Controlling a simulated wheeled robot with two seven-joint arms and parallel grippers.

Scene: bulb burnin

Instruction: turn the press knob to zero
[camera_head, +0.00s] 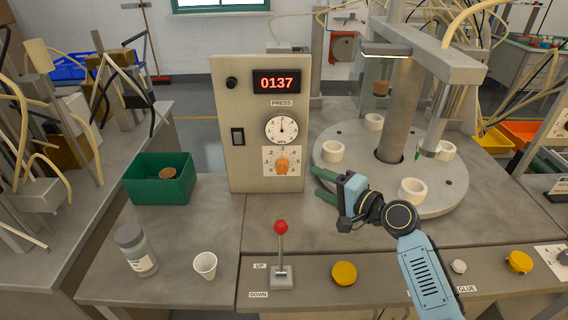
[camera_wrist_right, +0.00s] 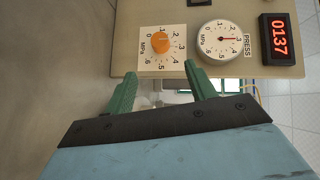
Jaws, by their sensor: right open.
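The press knob (camera_head: 282,164) is a round orange dial on a white scale plate, low on the front of the beige press panel (camera_head: 240,178). It also shows in the right wrist view (camera_wrist_right: 160,43), where the picture is turned sideways; its exact setting is too small to read. My right gripper (camera_head: 320,184) is open and empty, in front of the panel and to the right of and below the knob. In the wrist view its two green fingers (camera_wrist_right: 160,70) are apart and point toward the panel, short of the knob. My left gripper is out of view.
A pressure gauge (camera_head: 282,130) and a red display (camera_head: 276,82) reading 0137 sit above the knob. A round turntable (camera_head: 335,175) with white rings stands to the right. A green bin (camera_head: 140,190), a red-topped lever (camera_head: 281,228), a jar (camera_head: 137,250) and a cup (camera_head: 205,265) stand on the bench.

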